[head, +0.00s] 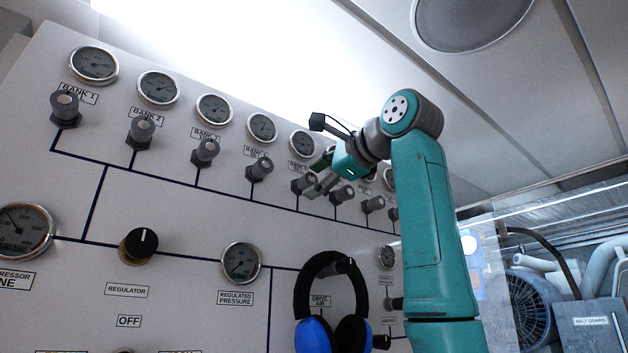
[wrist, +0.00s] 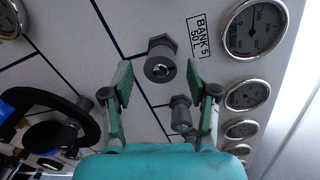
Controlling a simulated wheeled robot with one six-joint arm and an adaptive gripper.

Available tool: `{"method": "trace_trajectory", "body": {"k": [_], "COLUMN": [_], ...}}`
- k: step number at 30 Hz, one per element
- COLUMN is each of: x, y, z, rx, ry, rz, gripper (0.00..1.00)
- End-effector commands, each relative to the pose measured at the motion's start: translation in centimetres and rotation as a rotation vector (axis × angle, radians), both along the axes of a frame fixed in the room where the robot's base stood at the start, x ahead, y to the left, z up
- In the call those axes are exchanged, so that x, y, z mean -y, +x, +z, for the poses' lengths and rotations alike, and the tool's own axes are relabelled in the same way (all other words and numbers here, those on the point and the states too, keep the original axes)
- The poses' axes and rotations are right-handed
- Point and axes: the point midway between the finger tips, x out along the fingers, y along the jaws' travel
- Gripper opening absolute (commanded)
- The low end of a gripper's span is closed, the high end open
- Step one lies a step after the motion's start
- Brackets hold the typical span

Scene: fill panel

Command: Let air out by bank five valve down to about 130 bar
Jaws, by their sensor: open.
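The bank five valve is a dark grey knob (wrist: 160,66) on the white panel, under a label reading BANK 5 50 L (wrist: 198,37). In the head view the valve (head: 301,184) is partly covered by my gripper (head: 319,181). In the wrist view my gripper (wrist: 159,80) is open, with one green finger on each side of the knob and a gap at both sides. I cannot tell how far the fingers reach over it. The bank five gauge (wrist: 255,27) is round with a chrome rim; it also shows in the head view (head: 302,143). Its needle is too small to read.
The bank 4 valve (head: 259,168) is to the left in the head view. Blue and black ear defenders (head: 323,262) hang lower on the panel. A regulator knob (head: 139,246) is at the lower left.

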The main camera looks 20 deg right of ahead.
Motion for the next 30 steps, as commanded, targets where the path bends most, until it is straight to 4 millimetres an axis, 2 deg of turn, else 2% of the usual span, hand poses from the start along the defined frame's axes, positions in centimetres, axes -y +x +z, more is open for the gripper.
{"method": "trace_trajectory", "body": {"k": [9,15,21,30], "x": [2.1,3.2,3.6,3.6], "y": [-5.8,-8.7,-10.1,-10.2], "z": [0.3,0.4,0.4,0.4], "rx": [0.003,0.002,-0.001,-0.001], "ry": [-0.002,-0.001,0.000,0.000], "rz": [-0.003,-0.002,0.000,0.000], "gripper": [0.59,0.59,0.59,0.59]}}
